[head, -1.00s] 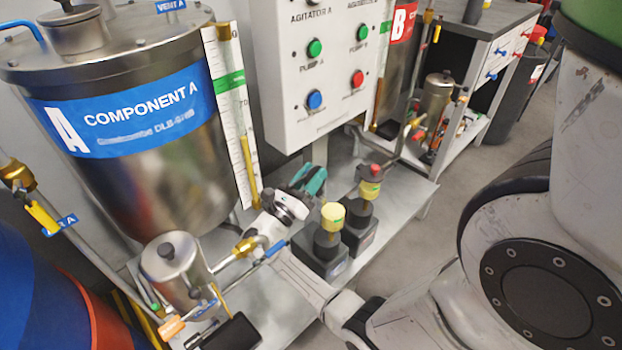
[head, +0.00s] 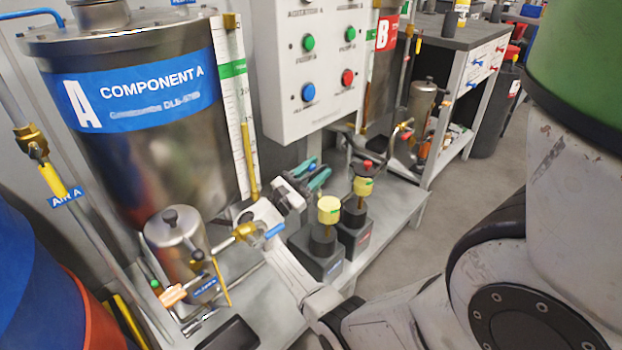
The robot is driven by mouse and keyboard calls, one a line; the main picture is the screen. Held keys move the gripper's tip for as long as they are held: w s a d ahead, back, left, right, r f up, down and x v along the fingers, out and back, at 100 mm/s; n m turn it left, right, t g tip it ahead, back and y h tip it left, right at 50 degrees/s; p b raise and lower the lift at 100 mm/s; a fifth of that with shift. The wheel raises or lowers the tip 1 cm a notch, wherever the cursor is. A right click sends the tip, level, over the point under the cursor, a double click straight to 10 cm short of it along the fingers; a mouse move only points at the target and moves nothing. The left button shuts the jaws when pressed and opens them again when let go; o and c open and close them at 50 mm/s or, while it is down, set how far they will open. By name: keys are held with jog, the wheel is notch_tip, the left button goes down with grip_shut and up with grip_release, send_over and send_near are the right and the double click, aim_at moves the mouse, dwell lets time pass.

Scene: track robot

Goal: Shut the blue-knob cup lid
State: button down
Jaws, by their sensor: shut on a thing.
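The front yellow cup (head: 329,209) stands upright on a dark grey block with a blue label. Its top looks pale and bare of a knob. My gripper (head: 318,177), with teal fingers, is just behind and left of this cup, a little above it. A small blue knob (head: 311,168) shows between the fingers, and the jaws are closed on it. The lid under the knob is hidden or too small to make out. A second yellow cup (head: 363,186) behind has a red knob (head: 367,164) on top.
The component A tank (head: 150,150) and a small steel pot (head: 178,240) stand left of my arm. The control box (head: 318,110) hangs behind the gripper. A brass valve with a blue handle (head: 274,230) is close to my arm. The bench front (head: 400,215) is clear at right.

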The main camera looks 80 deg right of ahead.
jog(key=shift+s+a+r+m+g+y+b, duration=0.1)
jog(key=shift+m+g+y, duration=0.1)
jog(key=shift+m, duration=0.35)
jog(key=shift+s+a+f+m+g+y+b, duration=0.1)
jog(key=shift+m+g+y, duration=0.1)
jog(key=shift+m, duration=0.3)
jog(key=shift+s+a+r+m+g+y+b, duration=0.1)
jog(key=shift+m+y, duration=0.1)
jog(key=shift+m, duration=0.35)
jog(key=c, duration=1)
grip_release()
jog(key=shift+c, duration=0.2)
jog(key=shift+o, duration=0.8)
jog(key=shift+s, duration=0.1)
